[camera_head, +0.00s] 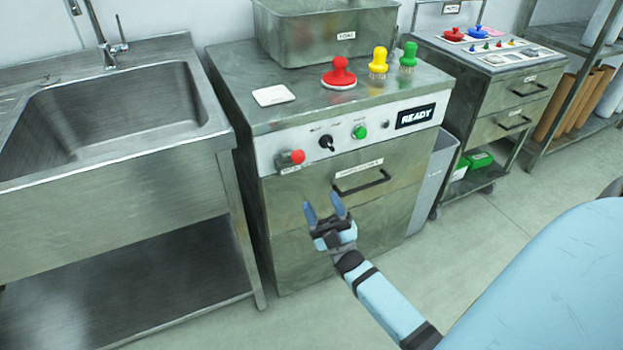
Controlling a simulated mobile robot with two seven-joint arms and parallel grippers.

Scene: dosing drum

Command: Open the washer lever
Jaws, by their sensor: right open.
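The metal machine (290,215) has a white control panel along its front top edge. On the panel are a red knob (297,157) on a grey mount at the left end, a black lever-like switch (327,142), a green button (360,132) and a display (415,116) reading READY. A dark bar handle (368,183) sits on the drawer front below. I cannot tell which part is the washer lever. My right gripper (324,207) is open and empty, in front of the drawer front, below the red knob and left of the bar handle. My left gripper is not in view.
A steel sink (120,110) stands left. A drawer cart (500,95) stands right. Floor at right front is clear.

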